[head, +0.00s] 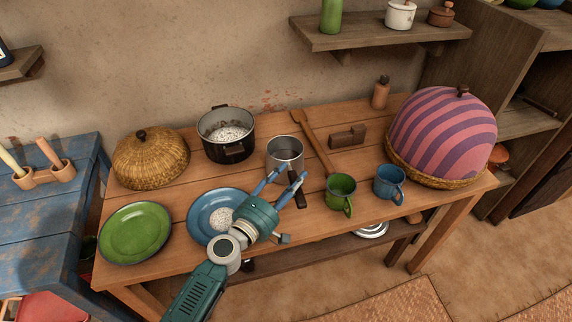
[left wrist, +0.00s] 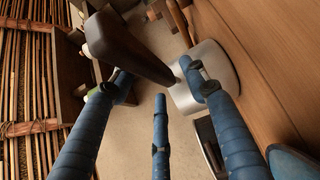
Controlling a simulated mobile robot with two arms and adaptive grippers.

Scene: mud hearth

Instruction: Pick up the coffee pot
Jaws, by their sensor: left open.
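The coffee pot (head: 285,150) is a small grey metal pot with a long dark brown handle. It stands upright near the middle of the wooden table. In the left wrist view its metal body (left wrist: 206,77) is at the upper right, and its handle (left wrist: 128,47) reaches toward the camera. My left gripper (head: 288,178) has blue fingers and is open and empty. Its fingertips are close to the pot's near side and handle; they also show in the left wrist view (left wrist: 157,82). I cannot tell whether any finger touches the pot. My right gripper is not in view.
A black pot (head: 226,151) stands left of the coffee pot. A blue plate (head: 199,226) lies under my left arm, beside a green plate (head: 136,232). A green mug (head: 341,191) and blue mug (head: 389,182) stand right. A wooden spoon (head: 313,140) lies behind.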

